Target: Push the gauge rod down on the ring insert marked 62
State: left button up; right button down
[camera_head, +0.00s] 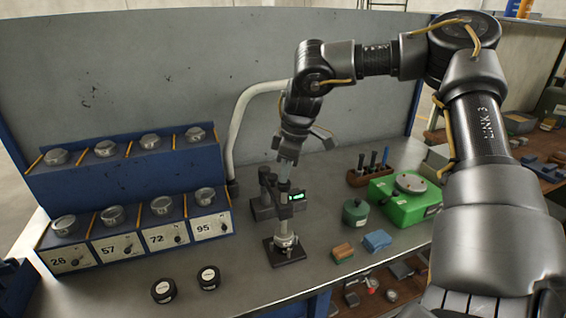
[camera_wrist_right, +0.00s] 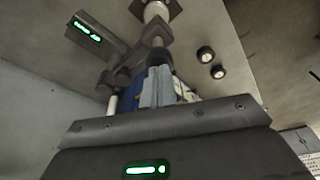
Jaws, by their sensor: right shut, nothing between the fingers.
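The gauge stand (camera_head: 268,190) stands mid-bench with a small green-lit display (camera_head: 297,196). Its upright gauge rod (camera_head: 284,213) runs down towards a metal ring insert (camera_head: 285,240) on the dark square base (camera_head: 285,254). No 62 marking is legible on that insert, and I cannot tell whether the rod touches it. My right gripper (camera_head: 285,174) points down at the top of the rod, its fingers shut and empty. In the right wrist view the light grey fingers (camera_wrist_right: 156,84) lie close to the stand's arm (camera_wrist_right: 133,61); contact is unclear. My left gripper is not in view.
A blue rack (camera_head: 125,179) at left holds round metal pieces over compartments marked 26, 57, 72 and 95. A green box (camera_head: 404,198), a green pot (camera_head: 355,212) and small blocks (camera_head: 376,240) stand right of the gauge.

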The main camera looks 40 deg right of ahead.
jog(key=shift+r, duration=0.15)
notch_tip(320, 180, up, 7)
jog(key=p, duration=0.3)
dwell(0.4)
jog(key=shift+a, duration=0.1)
dwell(0.4)
